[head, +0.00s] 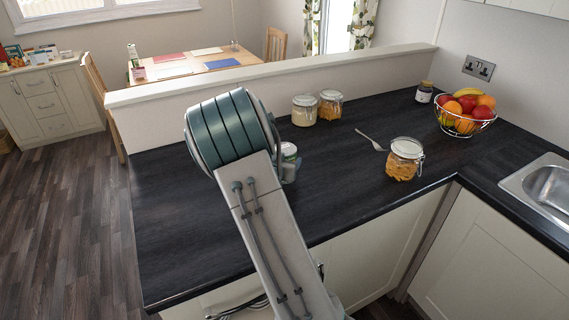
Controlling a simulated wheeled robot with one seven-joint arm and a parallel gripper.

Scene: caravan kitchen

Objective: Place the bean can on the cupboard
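A small can-like container (289,168) with a pale top stands on the dark worktop (190,230), right beside my arm. My arm hides part of it, and its label cannot be read, so I cannot tell for sure that it is the bean can. A low cream cupboard (58,112) with drawers and doors stands against the far left wall, beyond the worktop. My raised arm crosses the middle of the view. My gripper cannot be made out in this view, and whether it holds anything is not shown.
Two glass jars (304,111) stand near the low partition (270,75). A pasta jar (405,160), a fork (371,141), a small dark jar (424,93) and a fruit basket (464,112) are farther right. Books occupy the cupboard's left top. Floor (60,200) is open at left.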

